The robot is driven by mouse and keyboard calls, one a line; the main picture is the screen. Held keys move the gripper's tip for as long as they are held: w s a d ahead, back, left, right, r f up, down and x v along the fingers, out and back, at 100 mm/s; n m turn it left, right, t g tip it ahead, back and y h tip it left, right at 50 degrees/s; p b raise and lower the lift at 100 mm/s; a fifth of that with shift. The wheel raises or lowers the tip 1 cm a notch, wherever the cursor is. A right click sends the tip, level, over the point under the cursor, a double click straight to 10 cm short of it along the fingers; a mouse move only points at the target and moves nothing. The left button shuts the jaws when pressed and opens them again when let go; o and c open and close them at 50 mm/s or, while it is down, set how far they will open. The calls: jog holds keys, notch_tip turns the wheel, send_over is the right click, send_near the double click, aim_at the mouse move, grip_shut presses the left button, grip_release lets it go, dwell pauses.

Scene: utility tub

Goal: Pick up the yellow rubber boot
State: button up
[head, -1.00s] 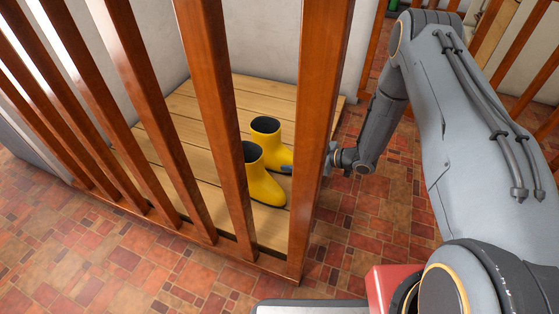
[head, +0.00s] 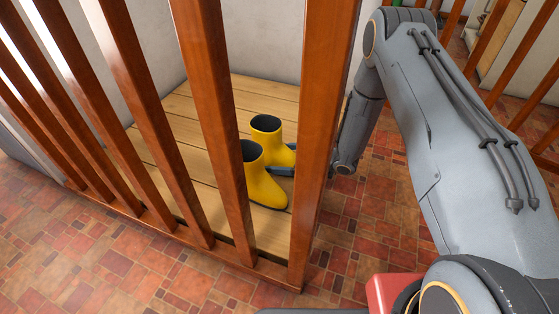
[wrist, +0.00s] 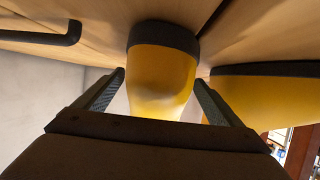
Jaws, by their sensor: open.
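Two yellow rubber boots with dark openings stand upright on a slatted wooden floor (head: 190,130) behind wooden bars. In the head view one boot (head: 266,186) is nearer and the other boot (head: 268,131) is just behind it. My gripper (head: 282,171) reaches in from the right, low beside the rear boot's toe, mostly hidden by a post. In the wrist view, which looks upside down, my open gripper (wrist: 160,77) has a finger on each side of one boot's toe (wrist: 160,85), seemingly the rear one. Contact cannot be told. The other boot (wrist: 265,100) lies to the right, outside the fingers.
Brown wooden bars (head: 215,110) and a thick post (head: 322,130) stand between the head camera and the boots. A pale wall (head: 265,40) closes the back. A dark bent bar (wrist: 45,38) shows at the wrist view's upper left. Red tiled floor (head: 370,220) is clear at right.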

jog(key=c, duration=1.4)
jog(key=shift+c, duration=0.7)
jog(key=shift+r, duration=0.15)
